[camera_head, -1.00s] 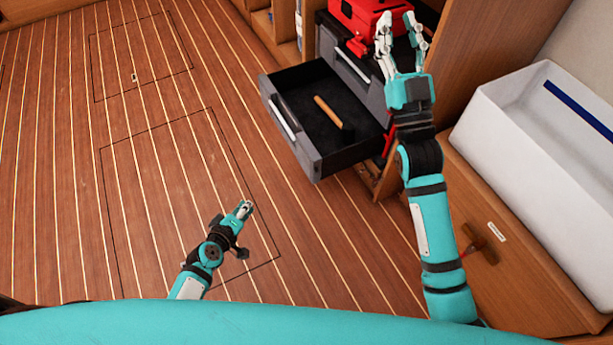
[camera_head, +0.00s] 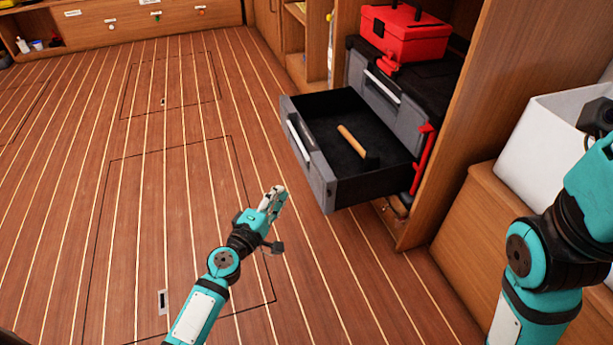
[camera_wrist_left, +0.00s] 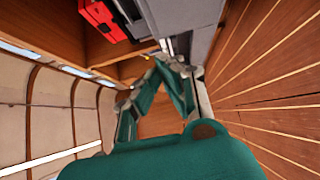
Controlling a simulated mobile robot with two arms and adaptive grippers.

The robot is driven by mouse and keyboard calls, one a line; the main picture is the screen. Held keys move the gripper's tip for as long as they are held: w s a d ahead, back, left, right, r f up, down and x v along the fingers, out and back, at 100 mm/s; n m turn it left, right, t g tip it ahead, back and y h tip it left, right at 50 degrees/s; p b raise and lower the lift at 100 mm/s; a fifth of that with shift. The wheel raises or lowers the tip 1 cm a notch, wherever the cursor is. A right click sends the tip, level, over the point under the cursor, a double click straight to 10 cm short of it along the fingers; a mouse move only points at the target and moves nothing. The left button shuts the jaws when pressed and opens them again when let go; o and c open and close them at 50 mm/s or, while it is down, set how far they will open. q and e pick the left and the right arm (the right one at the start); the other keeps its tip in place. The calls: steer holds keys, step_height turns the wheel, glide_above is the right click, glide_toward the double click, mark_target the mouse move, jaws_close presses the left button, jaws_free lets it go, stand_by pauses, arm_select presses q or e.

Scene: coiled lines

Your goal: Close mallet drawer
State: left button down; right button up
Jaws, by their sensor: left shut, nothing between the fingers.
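The mallet drawer (camera_head: 312,166) is pulled well out of the dark grey tool chest (camera_head: 374,100) in the head view. A mallet (camera_head: 355,146) with a wooden handle and dark head lies inside it. My left gripper (camera_head: 279,192) is shut and empty, in front of the drawer's front corner and apart from it. In the left wrist view the closed fingers (camera_wrist_left: 165,62) point toward the grey drawer or chest (camera_wrist_left: 198,28) at the top. My right arm shows at the right edge, but its gripper fingers are out of the picture.
A red toolbox (camera_head: 403,35) sits on top of the chest. A red bar-like part (camera_head: 421,160) is beside the drawer's right side. A white bin (camera_head: 545,130) stands on a wooden cabinet at the right. The striped wooden floor (camera_head: 130,190) left of the drawer is clear.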

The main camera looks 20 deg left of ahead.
arm_select(q)
glide_toward(313, 162)
steer(key=w+a, duration=0.2)
steer(key=w, duration=0.1)
steer(key=d, duration=0.1)
steer(key=w+d, duration=0.1)
steer(key=d, duration=0.1)
steer(key=shift+w, duration=0.3)
steer(key=shift+w+d+b, duration=0.1)
steer(key=shift+b, duration=0.2)
